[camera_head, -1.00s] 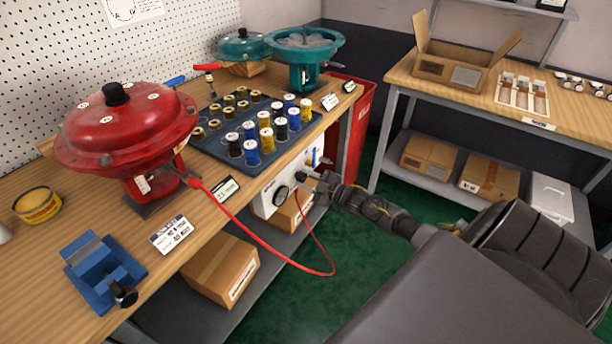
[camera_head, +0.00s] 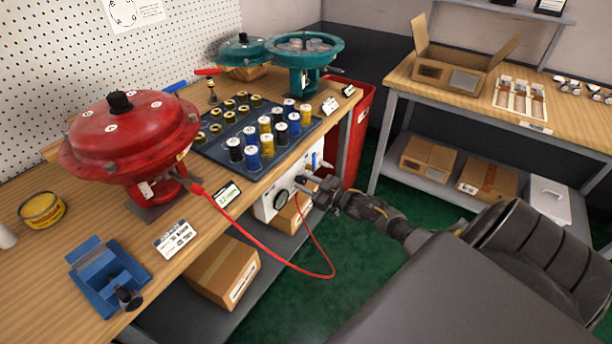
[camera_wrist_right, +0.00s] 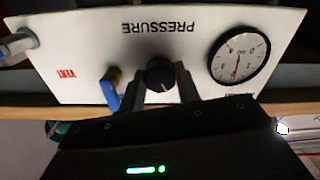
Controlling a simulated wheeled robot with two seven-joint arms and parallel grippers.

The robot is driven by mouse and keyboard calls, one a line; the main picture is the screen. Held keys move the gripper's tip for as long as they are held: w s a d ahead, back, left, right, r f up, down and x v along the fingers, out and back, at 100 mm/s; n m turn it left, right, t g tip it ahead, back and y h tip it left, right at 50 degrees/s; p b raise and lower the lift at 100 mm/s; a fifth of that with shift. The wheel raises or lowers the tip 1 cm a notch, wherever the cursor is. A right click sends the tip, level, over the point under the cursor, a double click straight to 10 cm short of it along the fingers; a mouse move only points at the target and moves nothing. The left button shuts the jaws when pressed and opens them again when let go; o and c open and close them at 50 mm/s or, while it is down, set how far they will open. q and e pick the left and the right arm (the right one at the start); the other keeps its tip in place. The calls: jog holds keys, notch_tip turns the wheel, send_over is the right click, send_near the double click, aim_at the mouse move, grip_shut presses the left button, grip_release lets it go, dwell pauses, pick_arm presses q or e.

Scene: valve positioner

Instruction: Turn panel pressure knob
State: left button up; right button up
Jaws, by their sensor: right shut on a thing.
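The white pressure panel (camera_wrist_right: 80,60) hangs under the front edge of the workbench and appears upside down in the right wrist view. Its black pressure knob (camera_wrist_right: 159,74) sits below the word PRESSURE. My right gripper (camera_wrist_right: 160,84) is shut on the knob, with one finger on each side. A round gauge (camera_wrist_right: 238,59) with a white face and a red needle is beside the knob. In the head view the panel (camera_head: 268,205) is partly hidden by my right gripper (camera_head: 308,188). My left gripper is not in view.
A blue-handled valve (camera_wrist_right: 110,88) is close beside the gripper on the panel. A red hose (camera_head: 262,257) loops from the red actuator (camera_head: 130,135) to the panel. Cardboard boxes (camera_head: 222,270) sit on the shelf below. Green floor in front is clear.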

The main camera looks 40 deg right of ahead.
jog(key=shift+d, duration=0.1)
jog(key=o, duration=1)
jog(key=shift+c, duration=0.2)
jog(key=v, duration=1.1)
